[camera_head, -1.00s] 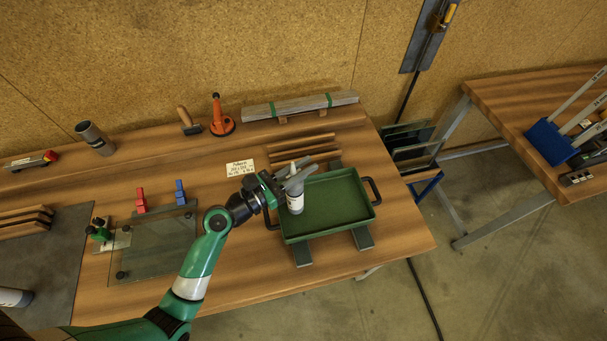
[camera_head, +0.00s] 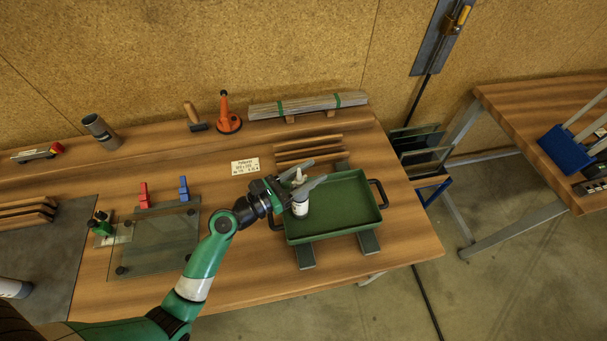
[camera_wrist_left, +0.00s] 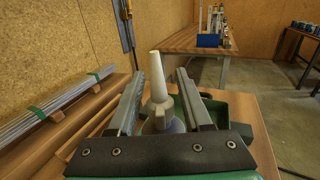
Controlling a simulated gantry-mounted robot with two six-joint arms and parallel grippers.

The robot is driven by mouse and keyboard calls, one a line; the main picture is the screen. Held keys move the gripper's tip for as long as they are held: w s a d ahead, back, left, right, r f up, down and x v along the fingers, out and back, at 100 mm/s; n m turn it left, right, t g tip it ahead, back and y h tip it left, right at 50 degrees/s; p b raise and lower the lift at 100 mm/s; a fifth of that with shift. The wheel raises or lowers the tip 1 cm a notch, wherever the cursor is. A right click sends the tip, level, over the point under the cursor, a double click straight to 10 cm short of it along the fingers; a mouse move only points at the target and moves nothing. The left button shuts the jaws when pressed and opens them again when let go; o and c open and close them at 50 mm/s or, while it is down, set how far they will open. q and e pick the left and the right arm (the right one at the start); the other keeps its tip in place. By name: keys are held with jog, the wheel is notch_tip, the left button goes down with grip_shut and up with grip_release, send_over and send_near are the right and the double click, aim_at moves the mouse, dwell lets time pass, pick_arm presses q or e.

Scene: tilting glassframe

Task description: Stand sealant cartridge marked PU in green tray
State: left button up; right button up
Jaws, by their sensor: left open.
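A white and grey sealant cartridge (camera_head: 300,207) with a pale nozzle stands upright in the left part of the green tray (camera_head: 350,222). Its marking is too small to read. My left gripper (camera_head: 306,177) is open, with its fingers on either side of the cartridge's upper part. In the left wrist view the cartridge's nozzle (camera_wrist_left: 157,80) rises between the two spread fingers (camera_wrist_left: 160,97), with a gap on each side. The cartridge's lower body is hidden there by the gripper. My right gripper is not in view.
The tray rests on dark strips near the bench's right edge. A glass pane (camera_head: 158,245) with red and blue clamps lies to the left. An orange suction lifter (camera_head: 228,118) and bundled strips (camera_head: 308,106) stand at the back. The tray's right part is empty.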

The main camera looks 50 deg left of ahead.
pick_arm(q)
jog(key=s+a, duration=0.1)
jog(key=s, duration=1.1)
jog(key=shift+a, duration=0.3)
jog(key=shift+r, duration=0.1)
